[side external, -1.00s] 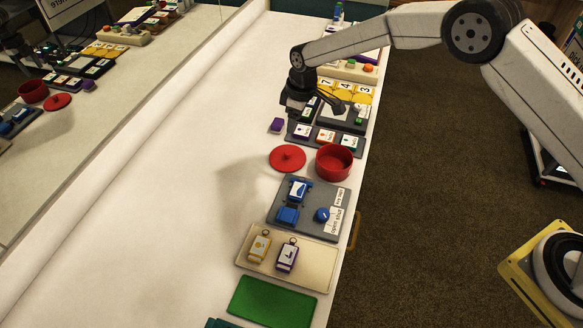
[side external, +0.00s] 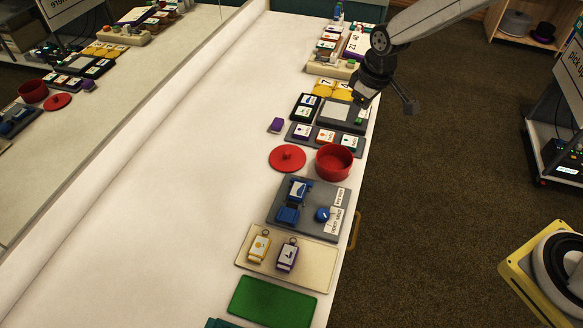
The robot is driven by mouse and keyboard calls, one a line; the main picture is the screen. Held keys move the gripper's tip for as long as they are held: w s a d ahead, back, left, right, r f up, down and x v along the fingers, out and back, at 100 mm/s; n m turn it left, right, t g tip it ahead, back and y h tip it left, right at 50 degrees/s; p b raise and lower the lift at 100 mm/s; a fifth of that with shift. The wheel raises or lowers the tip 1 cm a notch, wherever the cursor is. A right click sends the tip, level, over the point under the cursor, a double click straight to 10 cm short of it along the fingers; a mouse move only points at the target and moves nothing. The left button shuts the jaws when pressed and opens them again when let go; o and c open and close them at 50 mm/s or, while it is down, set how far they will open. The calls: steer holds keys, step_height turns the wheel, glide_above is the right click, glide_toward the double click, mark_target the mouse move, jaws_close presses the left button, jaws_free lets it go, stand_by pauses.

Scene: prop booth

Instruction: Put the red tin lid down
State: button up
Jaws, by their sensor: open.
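The red tin lid (side external: 287,158) is a round disc with a small knob on top. It lies flat, knob up, on the white table, left of the red tin (side external: 334,162). The tin stands upright with its top open. Lid and tin are close together, with little or no gap between them. My gripper (side external: 385,105) is open and empty, up and to the right of both, near the table's right edge. Nothing hides the lid.
A grey board with blue parts (side external: 334,195) lies in front of the tin. A grey tray with three labelled tags (side external: 326,136) and a small purple block (side external: 276,125) lie behind. A mirror (side external: 120,120) stands along the left. The white table's middle (side external: 170,200) is clear.

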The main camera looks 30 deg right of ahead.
steer(key=s+d+r+m, duration=0.1)
steer(key=s+d+m, duration=0.1)
steer(key=s, duration=0.7)
steer(key=s+d+m, duration=0.2)
steer(key=s+d, duration=0.3)
steer(key=s, duration=0.5)
steer(key=shift+s+r+m+t+h, duration=0.15)
steer(key=shift+r+m+t+h, duration=0.15)
steer(key=shift+r, duration=0.05)
